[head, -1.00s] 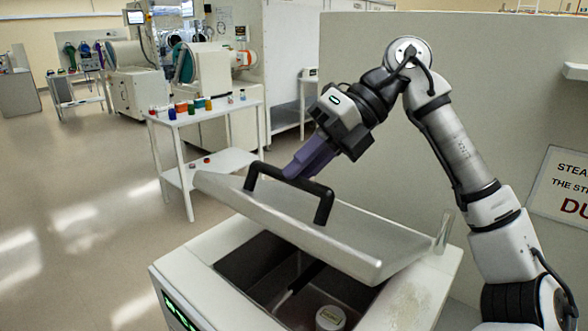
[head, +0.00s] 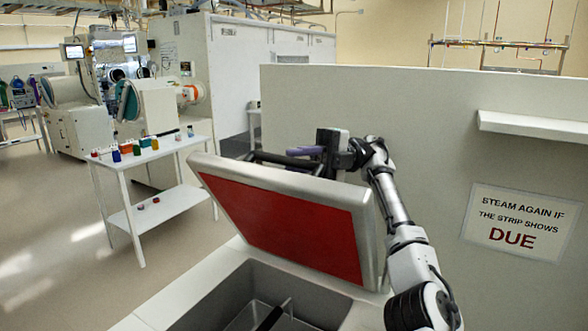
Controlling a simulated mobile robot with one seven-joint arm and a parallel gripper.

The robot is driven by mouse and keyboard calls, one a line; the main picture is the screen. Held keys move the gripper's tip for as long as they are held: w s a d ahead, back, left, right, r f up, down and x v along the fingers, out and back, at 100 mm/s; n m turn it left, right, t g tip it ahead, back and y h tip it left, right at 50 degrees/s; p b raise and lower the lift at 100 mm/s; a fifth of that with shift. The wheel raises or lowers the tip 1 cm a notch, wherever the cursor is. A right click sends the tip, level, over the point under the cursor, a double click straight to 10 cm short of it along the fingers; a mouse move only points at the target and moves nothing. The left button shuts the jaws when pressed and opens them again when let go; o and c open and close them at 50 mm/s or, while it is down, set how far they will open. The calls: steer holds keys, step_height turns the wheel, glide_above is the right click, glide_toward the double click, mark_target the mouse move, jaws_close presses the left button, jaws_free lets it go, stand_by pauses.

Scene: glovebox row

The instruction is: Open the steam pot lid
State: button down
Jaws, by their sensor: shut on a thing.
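The steam pot lid (head: 290,214) is tilted up steeply on its hinged side, its red underside facing me. The steam pot (head: 168,297) is open below it, and its grey inner well shows at the bottom of the view. The black lid handle (head: 262,156) is on the far side of the lid, partly hidden by the lid's top edge. My gripper (head: 306,151) is behind the lid's top edge, shut on the handle; the contact itself is mostly hidden.
A sign reading "STEAM AGAIN IF THE STRIP SHOWS DUE" (head: 520,221) hangs on the pale partition (head: 420,120) at right, below a white shelf (head: 530,125). A white table (head: 165,152) with small coloured bottles stands at left. Floor at far left is clear.

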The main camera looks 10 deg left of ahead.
steer(key=shift+w+r, duration=0.4)
steer(key=shift+r, duration=0.45)
steer(key=c, duration=1.6)
jaws_free()
steer(key=shift+o, duration=1.2)
steer(key=shift+s+a+r, duration=0.1)
steer(key=shift+s+r, duration=0.05)
steer(key=shift+s, duration=0.1)
steer(key=shift+w+d+f, duration=0.15)
steer(key=shift+d+f, duration=0.1)
steer(key=shift+f, duration=0.05)
